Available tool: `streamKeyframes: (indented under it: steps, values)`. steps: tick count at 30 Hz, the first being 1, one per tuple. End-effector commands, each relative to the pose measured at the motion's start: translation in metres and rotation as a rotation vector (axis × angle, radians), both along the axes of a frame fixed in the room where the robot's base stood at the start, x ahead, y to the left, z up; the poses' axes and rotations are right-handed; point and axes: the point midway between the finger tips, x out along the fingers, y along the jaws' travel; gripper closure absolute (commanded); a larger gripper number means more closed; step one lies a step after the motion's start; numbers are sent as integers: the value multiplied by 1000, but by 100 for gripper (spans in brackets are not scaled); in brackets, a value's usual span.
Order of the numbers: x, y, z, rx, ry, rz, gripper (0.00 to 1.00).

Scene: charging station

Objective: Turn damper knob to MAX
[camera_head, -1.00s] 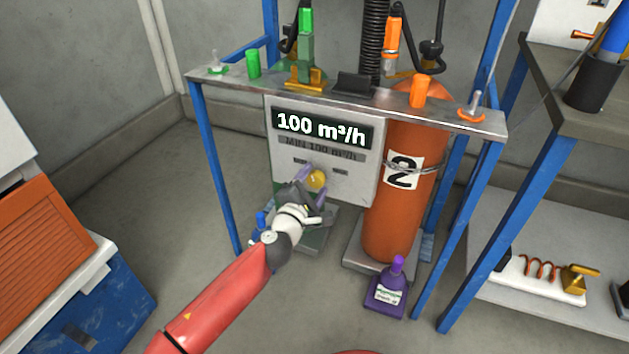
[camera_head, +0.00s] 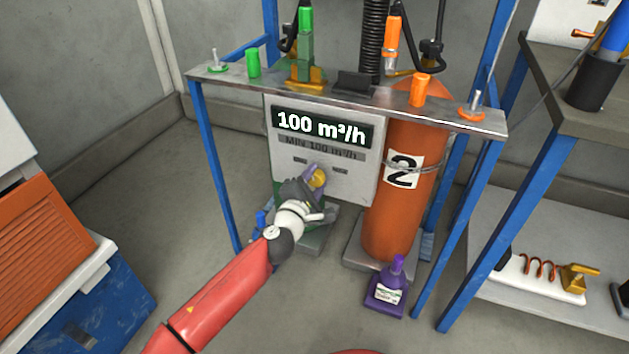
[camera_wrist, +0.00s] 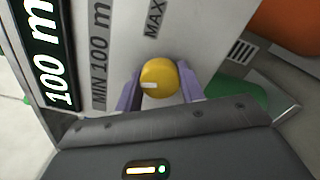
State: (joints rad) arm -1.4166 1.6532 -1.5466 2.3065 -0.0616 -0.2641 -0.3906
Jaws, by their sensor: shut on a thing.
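The damper knob (camera_wrist: 160,80) is round and yellow with a white pointer mark, on the grey control panel (camera_head: 352,184). In the wrist view the mark lies on the knob's left side, toward the MIN label. The panel's display (camera_head: 323,128) reads 100 m³/h, and a MIN 100 m³/h line is printed under it. A MAX label (camera_wrist: 154,18) shows above the knob in the wrist view. My gripper (camera_head: 316,180) is shut on the knob, with one purple finger on each side. In the head view my gripper partly hides the knob.
An orange cylinder (camera_head: 404,220) marked 2 stands right of the panel. Blue posts frame the station below a metal shelf (camera_head: 446,121) with green and orange fittings.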

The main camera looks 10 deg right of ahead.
Motion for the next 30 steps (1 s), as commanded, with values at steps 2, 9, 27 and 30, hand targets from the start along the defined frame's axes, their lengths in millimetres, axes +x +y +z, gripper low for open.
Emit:
streamKeyframes:
  steps: [2, 9, 27, 30]
  values:
    - [0, 0, -1, 24, -16, -1, 84]
    - [0, 0, -2, 151, -108, -2, 84]
    - [-1, -1, -3, 609, -441, -2, 84]
    - [-1, -1, -3, 685, -496, -2, 84]
